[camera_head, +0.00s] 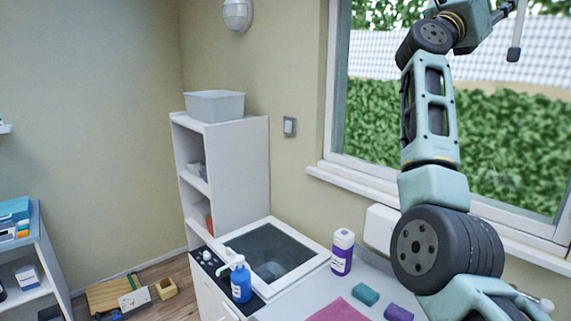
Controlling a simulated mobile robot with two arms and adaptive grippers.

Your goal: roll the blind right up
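The window (489,150) fills the right side of the head view, and its top is cut off by the picture edge. No blind fabric shows in the visible part of the glass. A thin grey piece with a thicker lower end (514,52) hangs at the top right; it looks like a pull for the blind, but I cannot be sure. My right arm rises in front of the window. My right gripper (502,10) is at the top edge beside this piece, mostly cut off; its fingers cannot be made out. My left gripper is out of view.
Below the window is a counter with a purple-labelled bottle (342,252), a blue pump bottle (240,283), a teal block (365,294), a purple block (398,313) and a pink cloth (338,311). A white shelf (240,160) stands left of it.

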